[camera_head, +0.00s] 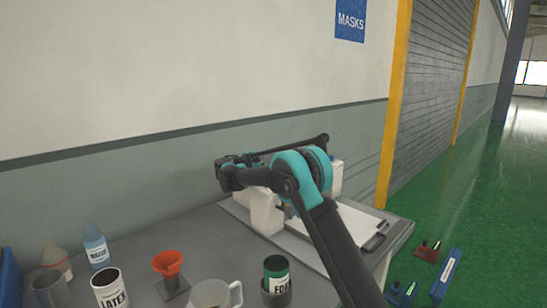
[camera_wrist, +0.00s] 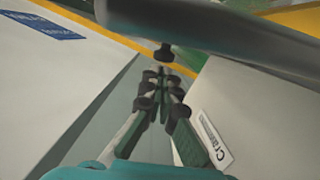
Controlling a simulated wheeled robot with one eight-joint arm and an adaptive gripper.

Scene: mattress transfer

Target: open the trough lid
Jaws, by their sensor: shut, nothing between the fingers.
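The trough is a white box on the grey bench in the head view (camera_head: 262,212), with much of its top and front hidden behind my arm. In the wrist view its white side, with a partly readable label, is at the right (camera_wrist: 240,105). My gripper (camera_wrist: 163,80) is shut and empty, its long dark fingers beside the trough, between it and the wall. In the head view, the slim dark fingers (camera_head: 322,140) appear to extend right above the trough. I cannot make out the lid or tell whether the gripper touches it.
A flat white panel with a dark clip (camera_head: 355,235) lies right of the trough. Bottles, mugs, an orange funnel (camera_head: 168,263) and a green can (camera_head: 276,267) stand at front left. The wall is close behind. A dark grey bar (camera_wrist: 225,35) crosses the wrist view's top.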

